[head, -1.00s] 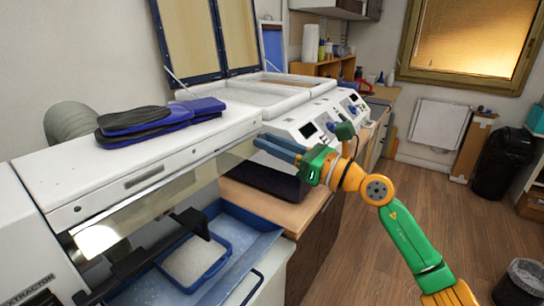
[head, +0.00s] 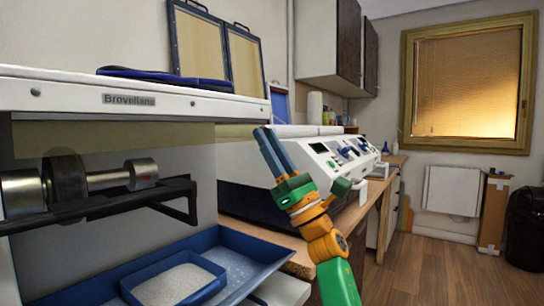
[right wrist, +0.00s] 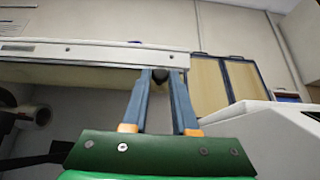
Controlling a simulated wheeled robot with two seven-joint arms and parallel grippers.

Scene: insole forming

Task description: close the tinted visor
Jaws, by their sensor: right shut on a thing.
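The tinted visor (head: 110,136) is a see-through olive strip below the front edge of the white machine's hood (head: 60,92). The roller space beneath it is uncovered. My right gripper (head: 265,133) is at the visor's right end, its blue fingers pointing up. In the right wrist view, the fingers (right wrist: 160,76) are shut around a small dark round knob (right wrist: 160,75) under the hood edge. The visor also shows in the right wrist view (right wrist: 95,79), left of the fingers. The fingers partly hide the grip. My left gripper is out of view.
Metal rollers (head: 110,178) and a black bar (head: 110,203) sit under the hood. Blue trays (head: 255,262) lie below. A white machine with a control panel (head: 325,160) stands behind my right gripper. Open floor (head: 430,270) lies to the right.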

